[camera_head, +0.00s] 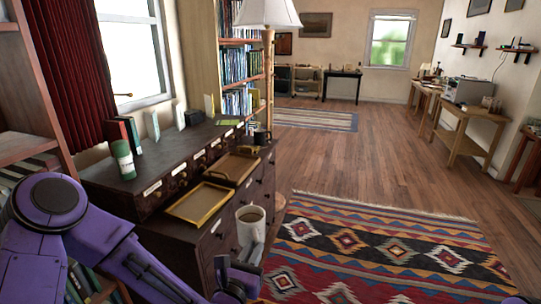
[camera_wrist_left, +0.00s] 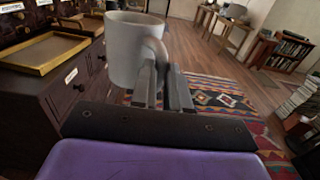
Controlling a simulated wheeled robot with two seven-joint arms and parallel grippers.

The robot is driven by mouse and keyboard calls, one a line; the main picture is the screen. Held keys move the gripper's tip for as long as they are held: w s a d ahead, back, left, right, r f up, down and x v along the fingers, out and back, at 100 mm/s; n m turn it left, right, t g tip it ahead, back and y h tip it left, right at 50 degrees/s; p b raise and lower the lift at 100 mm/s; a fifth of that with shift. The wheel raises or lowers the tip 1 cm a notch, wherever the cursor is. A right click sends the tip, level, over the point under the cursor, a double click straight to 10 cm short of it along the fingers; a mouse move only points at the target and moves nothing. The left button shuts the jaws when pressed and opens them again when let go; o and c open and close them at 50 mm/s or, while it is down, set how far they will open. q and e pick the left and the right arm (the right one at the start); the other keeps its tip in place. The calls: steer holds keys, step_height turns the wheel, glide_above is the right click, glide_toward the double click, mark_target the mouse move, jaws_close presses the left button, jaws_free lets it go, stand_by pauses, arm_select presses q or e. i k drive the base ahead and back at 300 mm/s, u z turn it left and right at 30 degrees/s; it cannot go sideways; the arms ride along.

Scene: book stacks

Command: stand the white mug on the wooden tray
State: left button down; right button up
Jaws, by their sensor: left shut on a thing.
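The white mug (camera_head: 250,228) is upright in the air in front of the dark cabinet's drawers. My left gripper (camera_head: 250,256) is shut on its handle side; the left wrist view shows the fingers (camera_wrist_left: 163,88) at the handle of the mug (camera_wrist_left: 130,50). The mug's inside looks brown in the head view. A brown wooden tray (camera_head: 214,179) with raised ends lies on the cabinet top, farther back than the mug. A shallow tray with a yellow rim (camera_head: 198,221) lies nearer, left of the mug; it also shows in the left wrist view (camera_wrist_left: 42,72). My right gripper is out of view.
A lamp (camera_head: 267,15) rises beyond. A patterned rug (camera_head: 370,250) covers the open floor at right.

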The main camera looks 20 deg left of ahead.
mark_target(230, 176)
steer(key=i, duration=1.4)
steer(key=u, duration=0.15)
